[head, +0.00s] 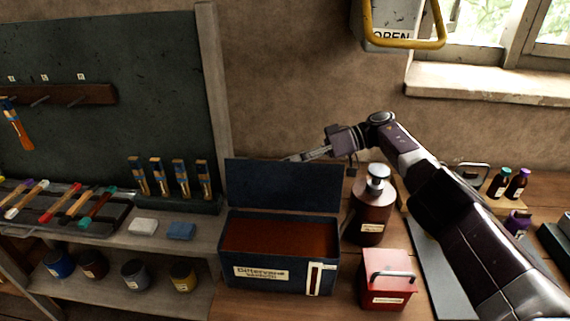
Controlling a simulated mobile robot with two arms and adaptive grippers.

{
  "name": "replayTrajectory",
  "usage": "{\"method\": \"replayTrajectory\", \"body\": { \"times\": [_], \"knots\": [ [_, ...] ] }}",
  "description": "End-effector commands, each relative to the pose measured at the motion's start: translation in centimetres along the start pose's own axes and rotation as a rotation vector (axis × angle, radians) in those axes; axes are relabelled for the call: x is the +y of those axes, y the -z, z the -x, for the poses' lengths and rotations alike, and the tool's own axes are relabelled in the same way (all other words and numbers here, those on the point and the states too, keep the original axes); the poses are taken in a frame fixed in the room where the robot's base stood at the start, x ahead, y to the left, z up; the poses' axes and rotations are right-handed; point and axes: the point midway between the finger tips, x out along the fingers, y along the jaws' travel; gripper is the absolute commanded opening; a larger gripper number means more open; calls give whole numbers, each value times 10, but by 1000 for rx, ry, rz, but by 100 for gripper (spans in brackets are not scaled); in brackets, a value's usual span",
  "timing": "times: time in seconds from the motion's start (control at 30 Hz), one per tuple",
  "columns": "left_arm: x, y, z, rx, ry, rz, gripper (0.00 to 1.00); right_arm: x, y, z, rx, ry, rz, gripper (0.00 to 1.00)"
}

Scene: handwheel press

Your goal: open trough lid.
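The trough (262,276) is a dark blue box with a pale label, standing on the wooden bench at the lower middle. Its lid (285,184) is raised and stands roughly upright along the back edge. Reddish-brown contents show inside. My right arm comes in from the right, and my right gripper (303,157) points left at the lid's top edge, above and behind it. The fingertips are partly hidden by the lid, so I cannot tell whether they touch it or are open. My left gripper is not in view.
A brown pump bottle (371,214) stands right of the trough, close under my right arm. A red box with a handle (386,280) sits in front of it. A yellow handle (440,25) hangs above.

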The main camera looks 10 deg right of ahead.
Motion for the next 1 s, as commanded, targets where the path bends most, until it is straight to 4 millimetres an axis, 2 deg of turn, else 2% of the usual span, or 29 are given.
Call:
{"method": "replayTrajectory", "body": {
  "times": [0.07, 0.1, 0.17, 0.57, 0.8, 1.0],
  "knots": [
    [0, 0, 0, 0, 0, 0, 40, 0, -2, -1, -4, 2, -1, 0],
    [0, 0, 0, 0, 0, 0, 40, 0, -2, -1, -4, 2, -1, 10],
    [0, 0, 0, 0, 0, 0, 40, 0, -2, -1, -4, 2, -1, 16],
    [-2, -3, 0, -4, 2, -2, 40, -2, 2, 1, -2, 2, 2, 16],
    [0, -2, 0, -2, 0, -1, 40, -17, 20, 9, -2, 1, 6, 16],
    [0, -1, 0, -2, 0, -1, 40, -42, 52, 22, -2, 0, 5, 16]
  ]
}}
